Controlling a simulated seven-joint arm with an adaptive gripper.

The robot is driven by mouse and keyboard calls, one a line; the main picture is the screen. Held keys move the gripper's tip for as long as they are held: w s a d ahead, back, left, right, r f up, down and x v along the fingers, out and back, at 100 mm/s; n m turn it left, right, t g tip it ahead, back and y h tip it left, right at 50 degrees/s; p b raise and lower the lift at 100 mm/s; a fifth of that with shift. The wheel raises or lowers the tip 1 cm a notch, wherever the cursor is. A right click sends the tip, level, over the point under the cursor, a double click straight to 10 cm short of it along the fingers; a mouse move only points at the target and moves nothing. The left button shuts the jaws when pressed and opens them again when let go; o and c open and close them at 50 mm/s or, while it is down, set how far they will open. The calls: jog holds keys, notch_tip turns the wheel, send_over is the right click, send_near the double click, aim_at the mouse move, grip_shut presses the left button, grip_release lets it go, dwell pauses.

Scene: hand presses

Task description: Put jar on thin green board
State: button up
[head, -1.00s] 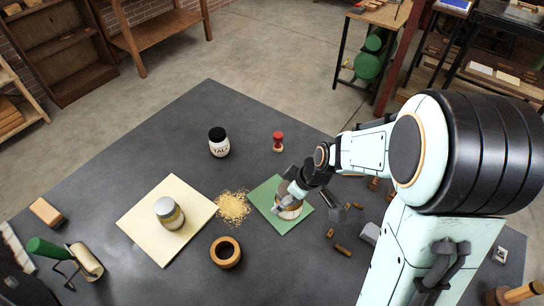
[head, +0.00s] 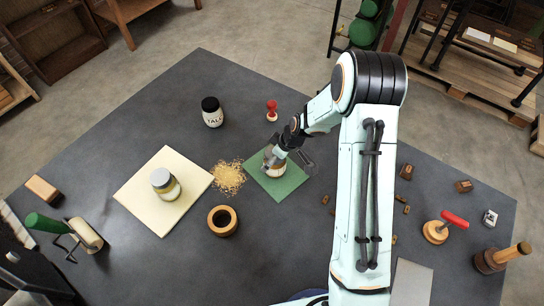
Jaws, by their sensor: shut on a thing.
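The thin green board (head: 279,190) lies flat near the middle of the dark table. My gripper (head: 274,163) is over this board and shut on a small pale jar (head: 275,171) with a tan lower part. The fingers hide much of this jar. It is low over the board's back half; I cannot tell whether it touches the board.
A pile of yellow grains (head: 228,177) lies between the boards. A wooden ring (head: 222,221), a talc jar (head: 211,112) and a red-topped stamp (head: 272,110) stand around. A green-handled roller (head: 86,234) is at left. Small blocks (head: 407,171) and a red-handled stamp (head: 437,230) are at right.

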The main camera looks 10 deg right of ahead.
jog(key=shift+f, duration=0.2)
jog(key=o, duration=1.2)
jog(key=shift+r, duration=0.1)
jog(key=v, duration=1.1)
jog(key=s+a+r+m+g+h, duration=0.1)
jog(key=s+r+m, duration=0.2)
jog(key=s, duration=0.5)
jog(key=s+a+r+m+g, duration=0.1)
jog(key=s+r, duration=0.3)
jog(key=s, duration=0.5)
jog(key=s+a+r+m+g+h, duration=0.1)
jog(key=s+r+m, duration=0.3)
jog(key=s, duration=0.5)
jog(key=shift+m+h, duration=0.3)
